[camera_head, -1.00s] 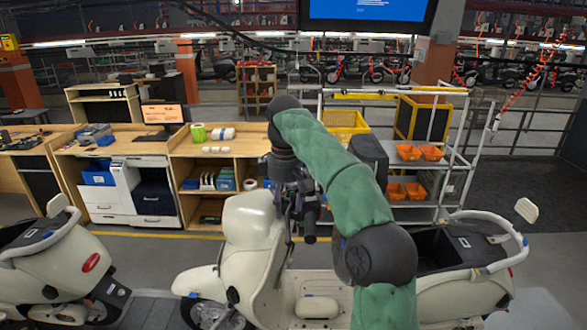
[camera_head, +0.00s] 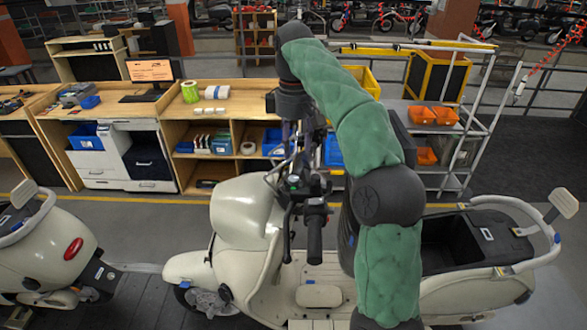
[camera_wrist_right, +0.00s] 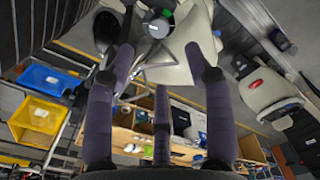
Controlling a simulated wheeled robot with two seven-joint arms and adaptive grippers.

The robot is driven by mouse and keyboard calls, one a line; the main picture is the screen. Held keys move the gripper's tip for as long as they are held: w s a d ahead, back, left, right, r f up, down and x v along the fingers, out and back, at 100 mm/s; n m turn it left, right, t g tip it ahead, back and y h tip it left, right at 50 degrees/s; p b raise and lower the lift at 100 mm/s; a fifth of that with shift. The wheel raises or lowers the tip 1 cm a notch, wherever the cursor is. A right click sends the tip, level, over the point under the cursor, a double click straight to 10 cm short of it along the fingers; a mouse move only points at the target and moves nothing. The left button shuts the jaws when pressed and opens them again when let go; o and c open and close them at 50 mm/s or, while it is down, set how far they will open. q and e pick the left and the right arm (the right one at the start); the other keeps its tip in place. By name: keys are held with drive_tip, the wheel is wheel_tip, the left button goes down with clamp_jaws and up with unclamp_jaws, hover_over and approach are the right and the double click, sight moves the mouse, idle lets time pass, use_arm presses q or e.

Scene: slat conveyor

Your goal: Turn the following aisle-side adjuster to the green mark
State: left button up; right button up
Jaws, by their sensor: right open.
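A cream scooter (camera_head: 240,220) stands in front of me, its dark handlebar (camera_head: 314,235) pointing toward me. My right arm reaches over it from the lower right, and my right gripper (camera_head: 300,160) points down just above the handlebar. In the right wrist view its dark fingers (camera_wrist_right: 160,85) are spread, with nothing between them. Beyond the fingertips a small round dark part (camera_wrist_right: 157,27) with a bit of green shows on the scooter's handlebar area. I cannot tell for certain that it is the adjuster, nor where its pointer stands. My left gripper is not in view.
Another cream scooter (camera_head: 60,255) stands at the left. Behind are a wooden workbench (camera_head: 240,100) with a monitor (camera_head: 150,71), and a metal rack (camera_head: 450,175) with orange bins (camera_head: 432,115). The grey floor between the scooters and the bench looks clear.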

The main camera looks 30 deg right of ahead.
sight(294, 178)
wheel_tip(294, 178, down, 9)
drive_tip(key=shift+d+r+b, duration=0.1)
drive_tip(key=shift+r+b, duration=0.1)
drive_tip(key=shift+b, duration=0.3)
drive_tip(key=shift+s+f, duration=0.1)
drive_tip(key=shift+f, duration=0.4)
drive_tip(key=shift+w+f, duration=0.2)
drive_tip(key=shift+f, duration=0.1)
drive_tip(key=shift+s, duration=0.1)
clamp_jaws()
